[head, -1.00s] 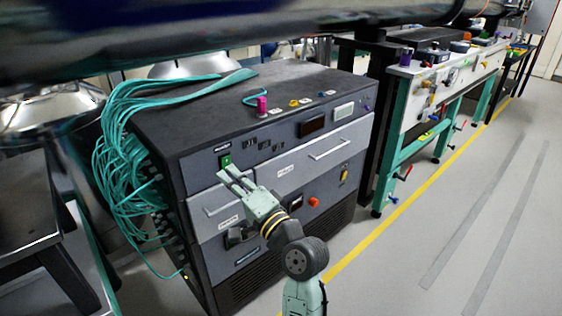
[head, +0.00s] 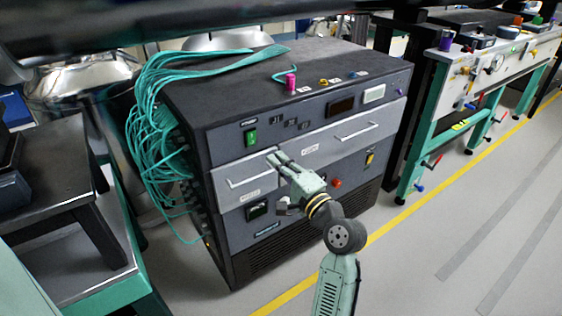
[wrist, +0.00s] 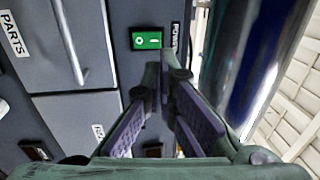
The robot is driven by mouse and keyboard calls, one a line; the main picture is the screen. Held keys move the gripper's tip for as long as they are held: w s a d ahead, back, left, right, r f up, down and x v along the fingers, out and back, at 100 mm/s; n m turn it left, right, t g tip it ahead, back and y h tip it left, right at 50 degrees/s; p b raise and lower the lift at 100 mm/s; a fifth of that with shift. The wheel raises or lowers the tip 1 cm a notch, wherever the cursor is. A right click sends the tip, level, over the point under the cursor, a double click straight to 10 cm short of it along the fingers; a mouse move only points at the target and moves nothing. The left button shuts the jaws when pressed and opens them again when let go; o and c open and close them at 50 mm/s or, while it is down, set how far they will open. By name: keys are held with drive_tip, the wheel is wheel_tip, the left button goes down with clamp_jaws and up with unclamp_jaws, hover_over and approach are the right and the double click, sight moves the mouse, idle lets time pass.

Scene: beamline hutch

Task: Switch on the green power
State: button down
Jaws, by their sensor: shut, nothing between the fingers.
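The green power switch (head: 251,137) is a small rocker at the upper left of the dark cabinet's front panel. In the wrist view the switch (wrist: 147,40) shows a round mark and a bar mark, with a POWER label (wrist: 175,38) beside it. I cannot tell which side is pressed in. My gripper (head: 274,157) is shut and empty, with its fingertips in front of the panel, right of and below the switch in the head view. In the wrist view my fingertips (wrist: 163,68) point towards the panel close to the switch; they do not cover it. A gap to the switch shows.
The cabinet (head: 215,100) carries drawers with bar handles (head: 357,132), a red-orange knob (head: 337,183) and a pink knob (head: 291,81) on top. Teal cables (head: 150,110) hang at its left. A teal-framed bench (head: 432,100) stands right. The floor (head: 440,220) at right is clear.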

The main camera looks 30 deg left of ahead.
sight(252, 133)
drive_tip(key=p+x, duration=0.2)
drive_tip(key=x, duration=0.8)
drive_tip(key=shift+r+p, duration=0.15)
drive_tip(key=shift+p, duration=0.15)
drive_tip(key=shift+w+a+r+h+p, duration=0.15)
drive_tip(key=shift+a+r+h+p, duration=0.15)
drive_tip(key=shift+p, duration=1.05)
drive_tip(key=shift+f+b, duration=0.3)
